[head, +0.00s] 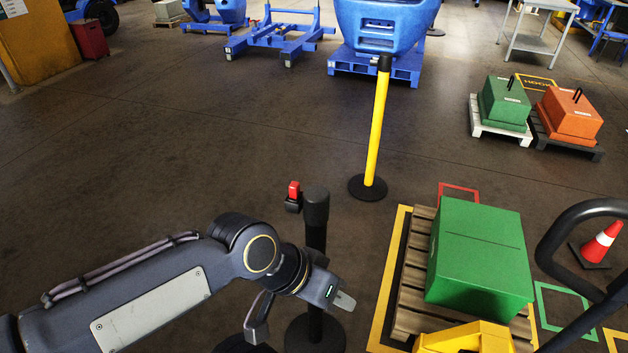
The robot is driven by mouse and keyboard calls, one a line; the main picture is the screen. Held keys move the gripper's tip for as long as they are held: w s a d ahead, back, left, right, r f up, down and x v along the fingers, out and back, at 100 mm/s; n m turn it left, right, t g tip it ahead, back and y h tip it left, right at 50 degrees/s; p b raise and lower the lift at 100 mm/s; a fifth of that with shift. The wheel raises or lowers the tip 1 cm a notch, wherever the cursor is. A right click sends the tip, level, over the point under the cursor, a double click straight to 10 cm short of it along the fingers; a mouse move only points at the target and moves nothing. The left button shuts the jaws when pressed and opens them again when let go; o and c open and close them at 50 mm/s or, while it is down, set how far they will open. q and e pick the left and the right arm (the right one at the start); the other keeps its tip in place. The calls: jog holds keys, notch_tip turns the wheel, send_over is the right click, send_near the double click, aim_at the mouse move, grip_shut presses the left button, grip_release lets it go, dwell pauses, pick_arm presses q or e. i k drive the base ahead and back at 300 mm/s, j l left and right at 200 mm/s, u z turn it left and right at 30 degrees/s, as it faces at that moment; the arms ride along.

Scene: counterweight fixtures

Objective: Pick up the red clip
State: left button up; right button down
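The red clip (294,190) is a small red piece with a black lower part, in the middle of the head view. It sits just left of the top of a black post (316,212); I cannot tell whether it is fixed to the post. My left gripper (301,314) is in front of the post, nearer to me and lower in the picture than the clip. Its two fingers are spread wide apart, with nothing held between them. The lower post is partly hidden behind my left wrist. My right gripper is not in view.
A yellow post (376,130) on a black base stands behind. A green block (480,255) sits on a wooden pallet (408,290) at the right, near a black curved bar (546,255) and an orange cone (600,243). Open floor lies left of the clip.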

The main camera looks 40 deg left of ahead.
aim_at(294, 186)
jog(key=u, duration=1.65)
jog(key=i+j+z, duration=0.15)
jog(key=j, duration=0.2)
jog(key=i+j+z, duration=0.2)
jog(key=j, duration=0.2)
jog(key=i+j+z, duration=0.15)
jog(key=j, duration=0.3)
jog(key=i+j+z, duration=0.2)
jog(key=j, duration=0.25)
jog(key=i+j+z, duration=0.15)
jog(key=j, duration=0.3)
jog(key=i+j+z, duration=0.2)
jog(key=j, duration=0.25)
jog(key=k, duration=0.1)
